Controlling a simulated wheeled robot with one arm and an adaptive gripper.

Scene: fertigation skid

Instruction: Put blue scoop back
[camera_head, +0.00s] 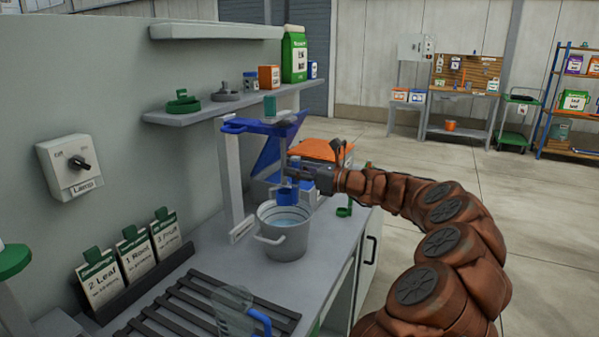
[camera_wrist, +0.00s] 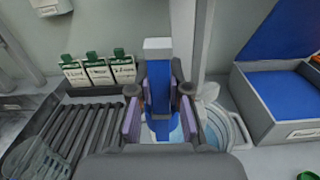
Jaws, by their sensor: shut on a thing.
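My gripper (camera_head: 300,172) is shut on the blue scoop, whose blue cup (camera_head: 288,195) hangs just above the grey bucket (camera_head: 283,240) in the head view. In the wrist view the blue scoop (camera_wrist: 158,75) stands between the two fingers (camera_wrist: 159,110), with a pale block at its top; its lower part is partly hidden. The bucket (camera_wrist: 238,125) is behind and to the right of the fingers there. An open grey bin with blue inside (camera_wrist: 285,92) and a raised blue lid (camera_head: 280,150) stands beyond the bucket.
A post with a blue bracket (camera_head: 262,127) rises beside the bucket. A wall shelf (camera_head: 215,107) holds lids and cartons. A slatted rack (camera_head: 200,310), a clear jug (camera_head: 232,310) and label cards (camera_head: 135,255) are in front. An orange-topped bin (camera_head: 322,150) and a green scoop (camera_head: 345,210) are near my arm.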

